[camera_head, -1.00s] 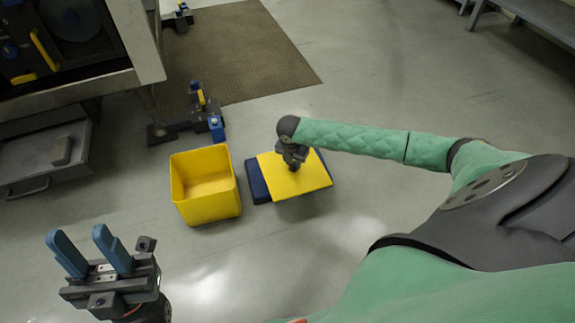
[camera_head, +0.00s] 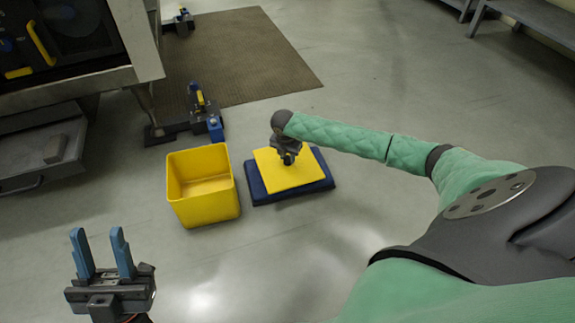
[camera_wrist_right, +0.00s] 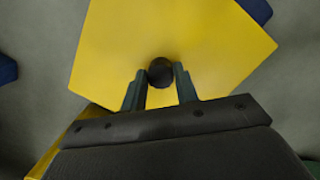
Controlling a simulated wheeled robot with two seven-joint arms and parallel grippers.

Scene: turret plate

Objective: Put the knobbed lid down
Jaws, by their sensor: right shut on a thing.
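The knobbed lid is a flat yellow square plate (camera_head: 272,182) with a dark round knob (camera_wrist_right: 160,72). In the head view it is over a dark blue mat (camera_head: 318,184), whose edges show on several sides. Whether the lid touches the mat or hangs just above it, I cannot tell. My right gripper (camera_head: 287,157) is over the lid's middle. In the right wrist view the right gripper (camera_wrist_right: 160,85) has its two fingers closed on the knob. My left gripper (camera_head: 102,257) is at the lower left, its blue fingers apart and empty.
An open, empty yellow bin (camera_head: 204,207) stands on the floor just left of the mat. A dark fixture with a blue block (camera_head: 215,128) is behind it. A machine (camera_head: 75,60) stands at upper left. A brown mat (camera_head: 240,55) lies behind. The floor to the right is clear.

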